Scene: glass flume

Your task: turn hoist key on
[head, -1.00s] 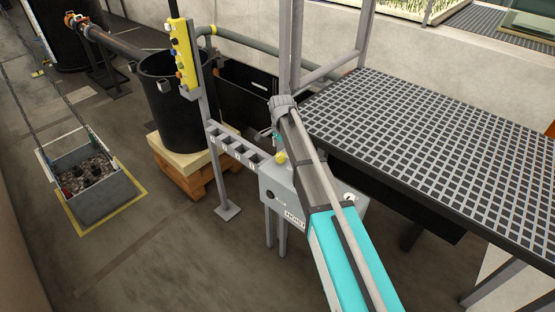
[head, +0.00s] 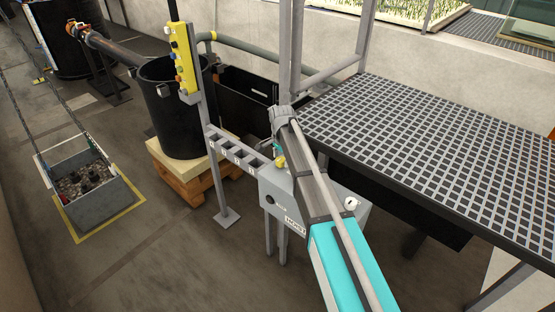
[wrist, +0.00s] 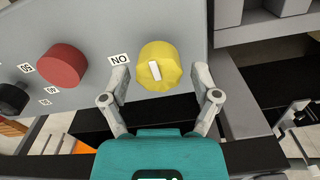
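The grey control box (head: 340,191) with a partly hidden "HOIST" label stands under the end of my arm. A yellow knob (head: 280,161) sits at its left end. In the wrist view the yellow knob (wrist: 158,67) carries a white pointer mark, and an upside-down "ON" label (wrist: 119,59) is beside it. My gripper (wrist: 161,79) is open, its fingertips on either side of the knob with a visible gap at each side. In the head view my arm hides part of the box top and most of the gripper.
A red button (wrist: 61,66) and a dark control (wrist: 12,98) share the panel. A grating platform (head: 430,150) is close on the right. A yellow pendant (head: 184,58) on a post and a black tub (head: 180,115) stand behind left. A hanging crate (head: 92,195) is far left.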

